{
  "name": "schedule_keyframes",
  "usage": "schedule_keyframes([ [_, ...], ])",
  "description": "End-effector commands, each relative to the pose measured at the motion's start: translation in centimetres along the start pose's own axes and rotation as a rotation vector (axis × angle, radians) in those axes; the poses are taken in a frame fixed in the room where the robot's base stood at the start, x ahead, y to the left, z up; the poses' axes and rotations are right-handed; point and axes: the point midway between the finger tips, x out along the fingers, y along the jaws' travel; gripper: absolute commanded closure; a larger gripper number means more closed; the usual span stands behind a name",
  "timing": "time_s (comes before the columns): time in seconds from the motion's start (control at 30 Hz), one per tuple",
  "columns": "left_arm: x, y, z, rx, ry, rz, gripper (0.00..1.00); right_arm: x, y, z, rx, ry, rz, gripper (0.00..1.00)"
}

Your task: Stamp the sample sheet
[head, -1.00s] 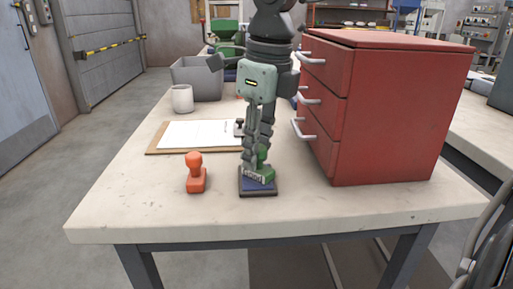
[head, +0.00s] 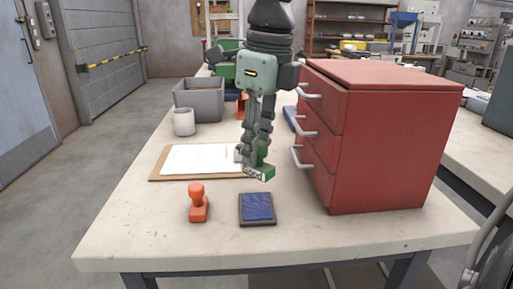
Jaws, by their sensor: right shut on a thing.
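My right gripper (head: 257,168) is shut on a green stamp (head: 264,172) and holds it upright above the table, just behind the ink pad. The ink pad (head: 257,208), dark-framed with a blue surface, lies open near the table's front. A white sample sheet (head: 195,158) lies on a brown clipboard (head: 157,173) to the left of the gripper; its right end is partly hidden by the gripper. An orange stamp (head: 198,203) stands on the table left of the ink pad. My left gripper is not in view.
A red drawer cabinet (head: 385,140) stands close on the right, its handles facing the gripper. A white mug (head: 184,123) and a grey bin (head: 198,100) stand behind the clipboard. The table (head: 140,225) is clear at its front left.

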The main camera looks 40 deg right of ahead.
Motion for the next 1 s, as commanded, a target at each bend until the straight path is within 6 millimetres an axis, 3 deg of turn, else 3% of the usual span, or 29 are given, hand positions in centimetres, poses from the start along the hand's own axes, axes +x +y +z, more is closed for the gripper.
schedule_keyframes([
  [0.37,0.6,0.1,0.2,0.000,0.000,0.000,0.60,0.8,0.0,-0.1,-0.001,0.001,0.000,0.95],
  [0.8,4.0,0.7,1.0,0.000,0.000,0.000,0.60,6.6,0.0,-0.8,0.000,0.001,0.001,0.95],
  [1.0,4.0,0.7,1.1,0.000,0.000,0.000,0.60,7.0,0.0,-0.9,0.000,0.000,0.001,0.95],
])
